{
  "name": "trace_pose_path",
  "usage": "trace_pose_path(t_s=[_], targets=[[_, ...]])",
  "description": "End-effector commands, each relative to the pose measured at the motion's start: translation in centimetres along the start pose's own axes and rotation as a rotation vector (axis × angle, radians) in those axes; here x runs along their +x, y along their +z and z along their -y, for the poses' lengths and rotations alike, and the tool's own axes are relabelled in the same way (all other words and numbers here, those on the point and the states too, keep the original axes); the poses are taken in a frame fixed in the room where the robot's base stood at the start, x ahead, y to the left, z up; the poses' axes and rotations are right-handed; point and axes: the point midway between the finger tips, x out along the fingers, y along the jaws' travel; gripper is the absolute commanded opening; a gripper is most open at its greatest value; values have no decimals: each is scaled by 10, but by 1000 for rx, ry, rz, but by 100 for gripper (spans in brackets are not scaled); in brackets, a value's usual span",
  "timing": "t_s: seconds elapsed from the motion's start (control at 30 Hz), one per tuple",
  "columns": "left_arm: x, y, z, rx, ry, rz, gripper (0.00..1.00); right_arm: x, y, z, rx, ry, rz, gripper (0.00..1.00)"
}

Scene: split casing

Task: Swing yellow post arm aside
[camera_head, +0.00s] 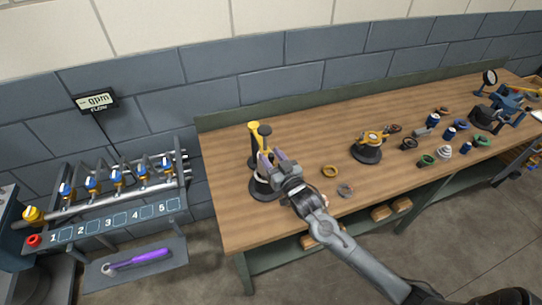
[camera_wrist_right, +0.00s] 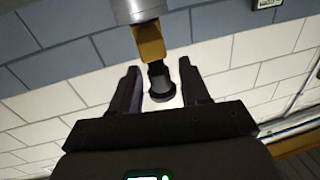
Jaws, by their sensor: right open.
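The yellow post arm (camera_head: 264,131) stands at the left end of the workbench, with a yellow top and a dark round base (camera_head: 262,190). My right gripper (camera_head: 269,160) is at this stand and partly hides it. In the right wrist view, the two fingers of my right gripper (camera_wrist_right: 159,72) are apart. A dark flanged knob (camera_wrist_right: 161,86) below a yellow block (camera_wrist_right: 149,42) shows between them, with a grey cylinder (camera_wrist_right: 137,10) above. I cannot tell whether a finger touches the knob. My left gripper is not in view.
A yellow-topped black fixture (camera_head: 368,148) stands mid-bench. Several small parts lie farther right. A valve rack (camera_head: 115,178) and purple-handled tool (camera_head: 140,259) are at left.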

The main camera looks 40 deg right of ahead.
Motion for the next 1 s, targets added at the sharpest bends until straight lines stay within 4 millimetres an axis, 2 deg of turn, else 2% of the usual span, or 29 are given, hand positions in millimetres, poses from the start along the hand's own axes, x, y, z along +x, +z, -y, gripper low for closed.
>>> trace_pose_path(t_s=[0.37, 0.4, 0.47, 0.7, 1.0], targets=[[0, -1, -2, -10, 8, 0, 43, 6, 0, 0, 0, -1, 0, 46], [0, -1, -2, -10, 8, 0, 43, 6, 0, 0, 0, -1, 0, 44], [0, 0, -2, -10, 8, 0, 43, 6, 0, 0, 0, -1, 0, 35], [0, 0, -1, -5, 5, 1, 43, 6, 0, 0, 0, 0, 0, 0], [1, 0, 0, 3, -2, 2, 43, 6, 0, 1, 1, 2, 0, 0]])
